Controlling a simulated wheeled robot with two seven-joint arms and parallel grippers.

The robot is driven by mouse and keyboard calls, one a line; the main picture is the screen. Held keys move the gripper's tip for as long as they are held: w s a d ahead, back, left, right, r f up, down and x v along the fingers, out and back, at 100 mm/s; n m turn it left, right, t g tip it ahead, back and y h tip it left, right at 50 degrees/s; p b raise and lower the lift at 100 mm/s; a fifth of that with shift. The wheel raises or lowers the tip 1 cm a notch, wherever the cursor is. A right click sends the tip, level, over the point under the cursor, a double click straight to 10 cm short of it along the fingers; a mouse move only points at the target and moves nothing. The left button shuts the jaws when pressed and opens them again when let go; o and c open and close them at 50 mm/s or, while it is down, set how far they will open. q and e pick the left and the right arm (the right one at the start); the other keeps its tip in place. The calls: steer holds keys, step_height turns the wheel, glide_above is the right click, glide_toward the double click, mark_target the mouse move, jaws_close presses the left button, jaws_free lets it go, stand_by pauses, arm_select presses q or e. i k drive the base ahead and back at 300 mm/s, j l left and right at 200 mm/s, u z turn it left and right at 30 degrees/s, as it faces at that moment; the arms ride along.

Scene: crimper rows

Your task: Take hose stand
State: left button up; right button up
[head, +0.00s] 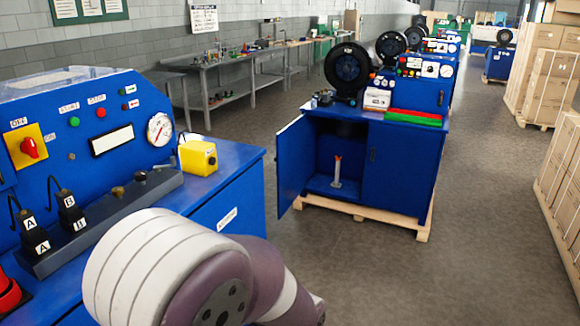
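A small upright grey post with an orange top and a flat base (337,172) stands inside the open cabinet of a blue machine; it looks like the hose stand. The cabinet's left door (292,166) is swung open, and its right door (391,168) is shut. The post stands clear in the opening, with no gripper near it. One of my arms fills the lower left foreground, in front of the near blue machine. Neither of my grippers shows.
A near blue control machine (230,190) with a yellow box (198,157) stands at the left. The open cabinet rests on a wooden pallet (350,209). Stacked cartons (565,160) line the right side. The grey floor (460,230) between is clear. A workbench (215,68) runs along the wall.

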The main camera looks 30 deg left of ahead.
mark_target(335, 184)
steer(key=i+u, duration=0.15)
steer(key=i, duration=1.5)
steer(key=i+l+u, duration=0.1)
steer(key=i, duration=1.55)
steer(key=i+j+u, duration=0.2)
steer(key=i+u, duration=0.15)
steer(key=i, duration=0.45)
steer(key=i+u, duration=0.35)
steer(key=i, duration=0.45)
steer(key=i+j+z, duration=0.25)
steer(key=i+j, duration=0.15)
steer(key=i+j+z, duration=0.2)
steer(key=i+j, duration=0.15)
steer(key=i+j+z, duration=0.25)
steer(key=j, duration=0.4)
steer(key=i, duration=0.1)
